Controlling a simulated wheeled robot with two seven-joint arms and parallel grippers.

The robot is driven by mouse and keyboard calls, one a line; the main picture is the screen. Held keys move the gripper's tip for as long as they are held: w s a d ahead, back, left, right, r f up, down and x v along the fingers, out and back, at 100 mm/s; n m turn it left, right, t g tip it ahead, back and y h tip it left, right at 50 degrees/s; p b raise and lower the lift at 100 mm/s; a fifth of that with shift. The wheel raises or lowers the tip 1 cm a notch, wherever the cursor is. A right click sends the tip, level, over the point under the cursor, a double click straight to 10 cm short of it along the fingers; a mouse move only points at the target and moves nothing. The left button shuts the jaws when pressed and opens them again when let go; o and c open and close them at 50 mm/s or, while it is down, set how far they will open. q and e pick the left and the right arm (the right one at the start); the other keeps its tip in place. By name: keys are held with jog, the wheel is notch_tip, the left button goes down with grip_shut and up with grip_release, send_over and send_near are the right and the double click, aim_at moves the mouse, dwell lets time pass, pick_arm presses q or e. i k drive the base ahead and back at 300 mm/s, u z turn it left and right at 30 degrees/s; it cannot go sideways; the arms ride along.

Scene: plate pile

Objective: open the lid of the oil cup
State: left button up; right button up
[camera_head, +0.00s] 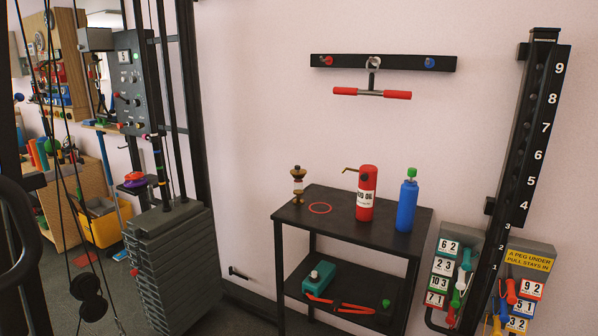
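A small brass oil cup (298,188) with a pale band around its middle stands upright on the black table (352,228), near its back left corner. A dark knob-like top sits on it; the lid is too small to tell clearly whether it is shut. A red oil can (366,195) with a white label and a thin spout pointing left stands right of the cup. A blue bottle (407,206) with a green cap stands further right. Neither of my grippers is in view.
A red ring (320,208) marks the tabletop between cup and can. The lower shelf holds a teal box (318,277) and red-handled tool. A weight stack (178,262) stands left. A numbered post (526,130) and peg boards (440,278) are right. The tabletop's front is clear.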

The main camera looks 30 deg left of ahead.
aim_at(297, 171)
jog(key=k, duration=0.65)
jog(key=u, duration=0.75)
jog(key=i, duration=1.35)
jog(key=u, duration=0.85)
